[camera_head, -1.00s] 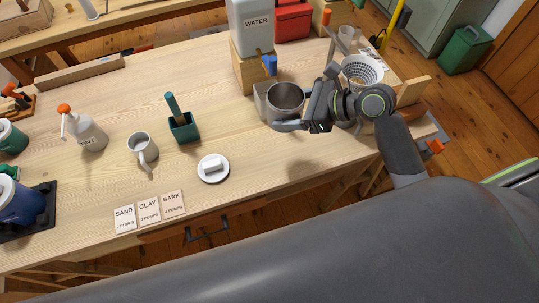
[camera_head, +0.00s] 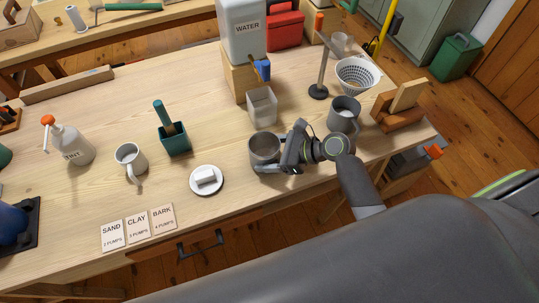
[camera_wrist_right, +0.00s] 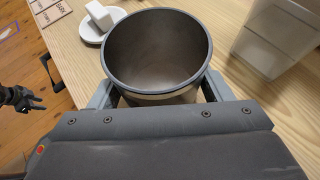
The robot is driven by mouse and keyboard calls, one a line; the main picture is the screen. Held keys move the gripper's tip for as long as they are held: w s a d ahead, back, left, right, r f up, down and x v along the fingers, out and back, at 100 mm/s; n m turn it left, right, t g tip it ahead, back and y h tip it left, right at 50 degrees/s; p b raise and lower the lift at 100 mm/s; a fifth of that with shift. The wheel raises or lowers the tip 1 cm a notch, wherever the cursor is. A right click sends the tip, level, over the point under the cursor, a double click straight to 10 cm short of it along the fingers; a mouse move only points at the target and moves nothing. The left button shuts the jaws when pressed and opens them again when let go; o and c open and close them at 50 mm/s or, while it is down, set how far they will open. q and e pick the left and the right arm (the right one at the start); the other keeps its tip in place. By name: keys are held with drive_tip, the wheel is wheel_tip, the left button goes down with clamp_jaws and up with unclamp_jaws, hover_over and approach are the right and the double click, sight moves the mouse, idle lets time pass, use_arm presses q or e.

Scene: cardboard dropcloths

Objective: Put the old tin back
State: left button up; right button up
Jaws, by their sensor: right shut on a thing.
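The old tin, a grey open-topped metal can (camera_head: 264,152), is upright in my right gripper (camera_head: 283,157). In the right wrist view the tin (camera_wrist_right: 157,50) sits between the two fingers and looks empty inside. The gripper (camera_wrist_right: 158,97) is shut on it, low over the front part of the workbench. I cannot tell whether its base touches the wood. A dark gripper, seemingly my left one (camera_wrist_right: 22,98), shows small at the left edge of the right wrist view, away from the tin. Its jaw opening is unclear.
A translucent square container (camera_head: 262,108) stands behind the tin, below the water tank (camera_head: 243,30). A white dish with a block (camera_head: 207,181) lies left. Bare wood lies between dish and tin.

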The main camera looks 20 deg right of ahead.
drive_tip(key=shift+f, duration=0.5)
drive_tip(key=o, duration=1.1)
drive_tip(key=shift+o, duration=0.2)
drive_tip(key=v, duration=1.2)
drive_tip(key=shift+a, duration=0.1)
